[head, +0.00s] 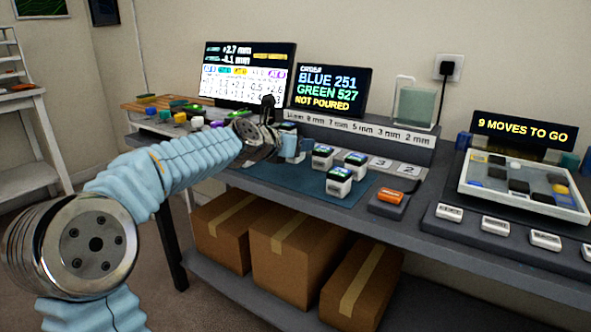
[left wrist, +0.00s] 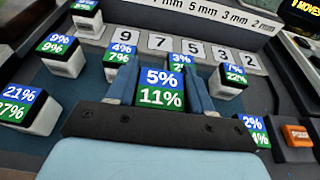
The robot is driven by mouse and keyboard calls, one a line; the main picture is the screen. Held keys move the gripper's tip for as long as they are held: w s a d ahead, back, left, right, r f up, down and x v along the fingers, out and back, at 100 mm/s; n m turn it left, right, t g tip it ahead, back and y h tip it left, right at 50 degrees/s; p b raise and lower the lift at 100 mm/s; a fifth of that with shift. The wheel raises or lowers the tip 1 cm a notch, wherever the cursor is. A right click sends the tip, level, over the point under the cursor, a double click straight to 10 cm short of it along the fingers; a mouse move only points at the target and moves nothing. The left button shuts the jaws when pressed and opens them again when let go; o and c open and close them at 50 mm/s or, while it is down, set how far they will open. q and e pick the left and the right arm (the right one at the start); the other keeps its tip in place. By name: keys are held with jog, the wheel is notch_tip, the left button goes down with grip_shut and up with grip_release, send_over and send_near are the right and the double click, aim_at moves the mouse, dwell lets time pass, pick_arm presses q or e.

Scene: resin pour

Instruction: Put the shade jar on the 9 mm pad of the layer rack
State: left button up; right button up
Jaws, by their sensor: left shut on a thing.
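My left gripper (left wrist: 163,90) is shut on a jar (left wrist: 162,92) whose blue and green top reads 5% and 11%. In the head view the gripper (head: 292,148) is over the left part of the mat, and the held jar is mostly hidden there. Whether the jar is clear of the mat I cannot tell. The layer rack (head: 350,130) runs along the back. Its 9 mm pad (left wrist: 122,34) is bare, beyond and left of the held jar in the left wrist view. My right gripper is not in view.
Other jars stand around the held one, including 4% 7% (left wrist: 120,52), 9% 9% (left wrist: 62,58) and 7% 22% (left wrist: 232,78). A jar (left wrist: 88,24) stands left of the 9 pad. Pads 7, 5, 3 and 2 look bare. An orange button (head: 390,196) is at right.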

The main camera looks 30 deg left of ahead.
pick_arm(q)
jog(key=shift+w+a+f+b, duration=0.25)
jog(key=shift+f+b, duration=0.05)
jog(key=shift+f, duration=0.25)
jog(key=f+b, duration=0.2)
jog(key=f, duration=0.1)
jog(key=shift+w+a, duration=0.15)
jog(key=shift+a, duration=0.05)
jog(key=shift+f+b, duration=0.25)
jog(key=shift+b, duration=0.05)
jog(key=shift+r, duration=0.15)
jog(key=shift+f, duration=0.2)
jog(key=o, duration=1.2)
jog(key=shift+r, duration=0.1)
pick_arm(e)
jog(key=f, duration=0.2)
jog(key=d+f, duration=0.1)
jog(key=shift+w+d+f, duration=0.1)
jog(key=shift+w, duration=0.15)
